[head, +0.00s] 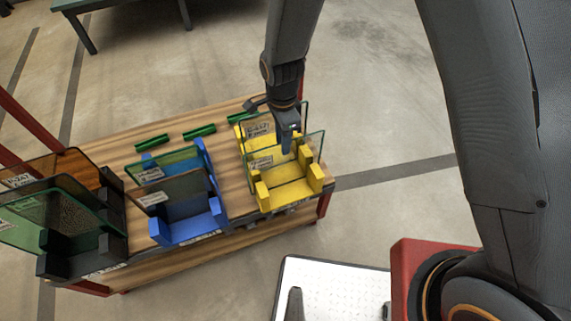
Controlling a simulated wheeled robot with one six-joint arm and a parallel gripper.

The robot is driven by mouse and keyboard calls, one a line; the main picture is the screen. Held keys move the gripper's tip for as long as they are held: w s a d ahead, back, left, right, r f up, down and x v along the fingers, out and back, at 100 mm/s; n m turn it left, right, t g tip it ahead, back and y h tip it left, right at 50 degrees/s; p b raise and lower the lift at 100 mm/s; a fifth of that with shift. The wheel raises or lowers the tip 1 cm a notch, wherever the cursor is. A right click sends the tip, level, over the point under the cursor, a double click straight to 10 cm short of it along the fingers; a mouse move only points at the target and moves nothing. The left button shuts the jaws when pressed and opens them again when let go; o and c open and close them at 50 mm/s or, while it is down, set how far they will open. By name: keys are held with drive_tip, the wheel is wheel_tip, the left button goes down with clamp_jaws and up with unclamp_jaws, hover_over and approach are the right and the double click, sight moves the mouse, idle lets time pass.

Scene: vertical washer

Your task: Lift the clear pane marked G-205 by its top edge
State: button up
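Clear panes stand upright in the yellow rack (290,192) at the right end of the wooden bench. A front pane (312,146) has a pale label (261,165) at its left, and another pane with a label stands behind it. The label print is too small to read surely, so I cannot tell which pane is G-205. My gripper (287,138) points down over the yellow rack, near the panes' top edges. Its fingers overlap the panes in this view, so its opening and any contact are unclear.
A blue rack (187,228) with greenish and brownish panes stands mid-bench. A black rack (112,250) with darker panes is at the left. Green strips (199,132) lie behind. A white perforated plate (335,290) is at the lower front. Floor right of the bench is clear.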

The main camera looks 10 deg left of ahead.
drive_tip(key=p, duration=0.2)
hover_over(285, 165)
wheel_tip(285, 165, down, 6)
drive_tip(key=shift+w, duration=0.15)
clamp_jaws()
idle(1.5)
